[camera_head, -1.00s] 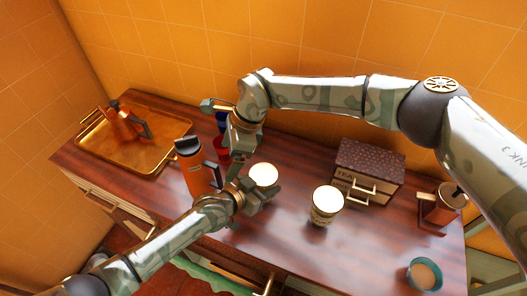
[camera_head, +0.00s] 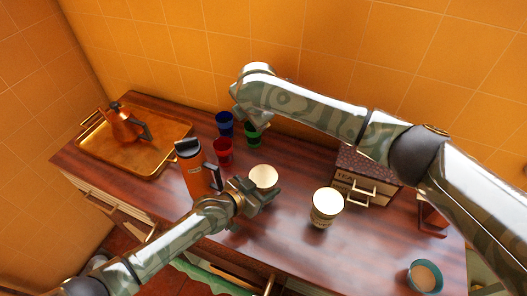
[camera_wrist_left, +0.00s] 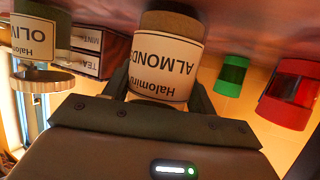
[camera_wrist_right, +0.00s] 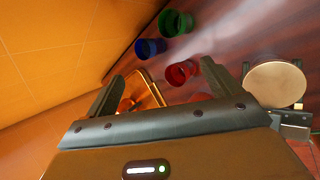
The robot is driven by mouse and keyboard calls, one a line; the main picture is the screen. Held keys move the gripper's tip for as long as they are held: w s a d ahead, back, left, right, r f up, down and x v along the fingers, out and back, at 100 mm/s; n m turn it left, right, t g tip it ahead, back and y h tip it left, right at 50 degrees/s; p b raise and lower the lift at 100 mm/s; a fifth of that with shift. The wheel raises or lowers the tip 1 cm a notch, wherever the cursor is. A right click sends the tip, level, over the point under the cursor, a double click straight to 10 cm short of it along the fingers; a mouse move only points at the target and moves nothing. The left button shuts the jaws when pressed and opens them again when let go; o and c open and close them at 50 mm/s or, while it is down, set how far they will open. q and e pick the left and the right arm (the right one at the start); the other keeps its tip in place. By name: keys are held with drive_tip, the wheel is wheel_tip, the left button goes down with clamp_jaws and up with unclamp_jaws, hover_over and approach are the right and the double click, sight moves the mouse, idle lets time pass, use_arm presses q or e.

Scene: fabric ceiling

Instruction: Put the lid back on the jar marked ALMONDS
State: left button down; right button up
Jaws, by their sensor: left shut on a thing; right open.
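The ALMONDS jar (camera_wrist_left: 168,55) stands on the wooden counter, its label upside down in the left wrist view. My left gripper (camera_head: 252,196) is shut on it from the front, fingers on both sides. A pale round lid (camera_head: 263,176) lies over the jar's top. It also shows in the right wrist view as a flat tan disc (camera_wrist_right: 275,84), looking level; whether it is fully seated I cannot tell. My right gripper (camera_wrist_right: 160,88) is open and empty, raised behind the jar near the cups and apart from the lid.
The lidded OLIVES jar (camera_head: 326,206) stands right of the ALMONDS jar. Blue (camera_head: 225,123), red (camera_head: 223,149) and green (camera_head: 253,139) cups stand behind. An orange flask (camera_head: 196,174) is close at left. A gold tray (camera_head: 92,150), drawer box (camera_head: 362,190) and teal cup (camera_head: 424,275) lie farther out.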

drive_tip(key=s+d+f+g+h, duration=0.1)
drive_tip(key=s+d+f+g, duration=0.1)
drive_tip(key=s+f+g, duration=0.3)
drive_tip(key=r+g+h, duration=0.1)
drive_tip(key=r+g, duration=0.1)
hover_over(264, 176)
drive_tip(key=shift+f+n, duration=0.25)
drive_tip(key=shift+n, duration=0.15)
drive_tip(key=shift+f, duration=0.1)
drive_tip(key=shift+f, duration=3.95)
drive_tip(key=c, duration=1)
drive_tip(key=m, duration=0.6)
drive_tip(key=shift+m, duration=0.3)
drive_tip(key=o, duration=1.1)
